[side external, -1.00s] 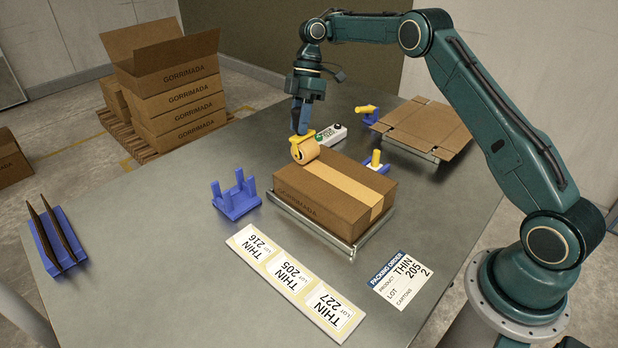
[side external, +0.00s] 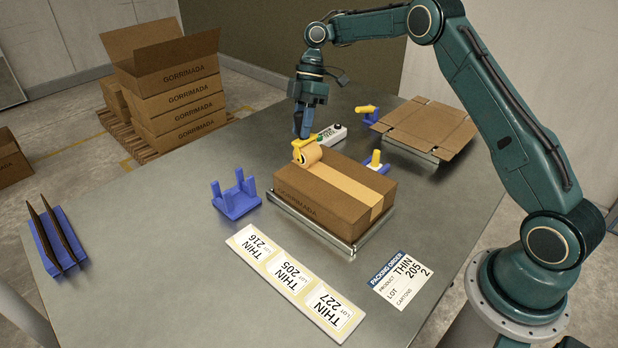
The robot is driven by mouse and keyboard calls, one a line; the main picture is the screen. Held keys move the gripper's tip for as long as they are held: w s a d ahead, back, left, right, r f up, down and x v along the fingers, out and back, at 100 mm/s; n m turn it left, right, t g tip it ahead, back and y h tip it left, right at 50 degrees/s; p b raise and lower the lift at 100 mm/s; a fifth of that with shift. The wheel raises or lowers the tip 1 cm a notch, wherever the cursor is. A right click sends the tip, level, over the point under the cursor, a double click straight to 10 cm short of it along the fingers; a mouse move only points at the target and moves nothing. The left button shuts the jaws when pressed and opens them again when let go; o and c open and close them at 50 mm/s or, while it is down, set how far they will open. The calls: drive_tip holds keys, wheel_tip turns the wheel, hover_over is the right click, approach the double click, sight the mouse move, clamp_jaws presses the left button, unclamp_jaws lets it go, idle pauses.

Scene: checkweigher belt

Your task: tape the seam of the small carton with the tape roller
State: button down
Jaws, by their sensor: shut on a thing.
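The small carton (side external: 318,198) sits closed on a low metal platform (side external: 310,228) in the middle of the table. A tan tape strip (side external: 350,182) runs along its top seam and folds down over the near right end. My gripper (side external: 303,133) is shut on the yellow tape roller (side external: 307,150), at the far left end of the carton's top. The tan tape roll is at the strip's far end; I cannot tell whether it touches the carton. The carton's far end is hidden.
An empty blue cradle (side external: 236,197) stands left of the carton. Behind it are a control box (side external: 330,134), a blue holder with a yellow handle (side external: 376,160) and a flat open carton (side external: 425,125). Labels (side external: 295,280) and a packing order (side external: 401,279) lie in front.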

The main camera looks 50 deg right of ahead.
drive_tip(key=shift+s+d, duration=0.1)
drive_tip(key=shift+s, duration=2.65)
drive_tip(key=shift+r, duration=0.1)
drive_tip(key=shift+s+f, duration=0.2)
drive_tip(key=shift+s, duration=1.4)
